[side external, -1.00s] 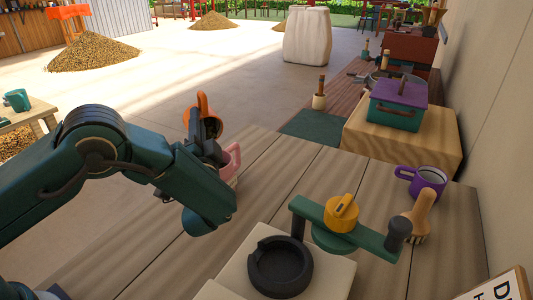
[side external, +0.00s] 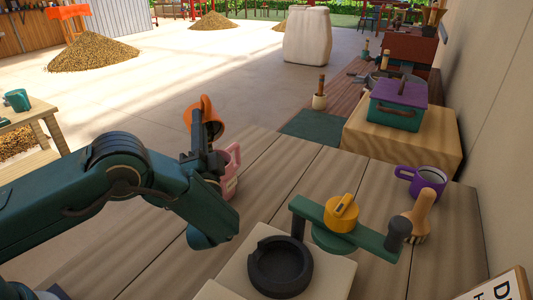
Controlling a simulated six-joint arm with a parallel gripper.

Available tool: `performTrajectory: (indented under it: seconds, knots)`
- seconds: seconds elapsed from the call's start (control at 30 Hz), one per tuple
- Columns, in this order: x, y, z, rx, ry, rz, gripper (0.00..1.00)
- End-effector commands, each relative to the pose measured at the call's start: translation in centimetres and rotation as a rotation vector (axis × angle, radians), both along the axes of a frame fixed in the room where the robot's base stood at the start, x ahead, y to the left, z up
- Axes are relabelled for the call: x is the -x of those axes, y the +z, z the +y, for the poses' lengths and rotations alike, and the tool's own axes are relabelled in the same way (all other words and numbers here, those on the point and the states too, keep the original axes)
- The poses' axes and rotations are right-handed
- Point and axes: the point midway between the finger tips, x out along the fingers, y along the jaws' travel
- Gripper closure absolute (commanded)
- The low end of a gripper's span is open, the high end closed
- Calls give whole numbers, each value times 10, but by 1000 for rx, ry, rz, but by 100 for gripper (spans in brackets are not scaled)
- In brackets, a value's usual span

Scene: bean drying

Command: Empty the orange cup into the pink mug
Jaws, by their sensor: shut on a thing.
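The orange cup (side external: 191,119) is tilted in my gripper (side external: 207,137), which is shut on it. The cup is held above the table, at the far end of my arm. The pink mug (side external: 233,171) stands on the wooden table just below and to the right of the cup, partly hidden behind my gripper and wrist. The inside of the cup and the inside of the mug cannot be seen from here.
A green lever tool with a yellow knob (side external: 342,212) and a black ring (side external: 281,266) stand at the front right. The table between the pink mug and the lever tool is clear.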

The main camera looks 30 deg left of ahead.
Motion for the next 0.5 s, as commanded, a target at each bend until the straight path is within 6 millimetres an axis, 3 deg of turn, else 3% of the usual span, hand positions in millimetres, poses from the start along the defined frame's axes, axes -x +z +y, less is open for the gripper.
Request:
performTrajectory:
  seconds: [0.5]
  knots:
    - [5,-4,-12,-178,68,-97,100]
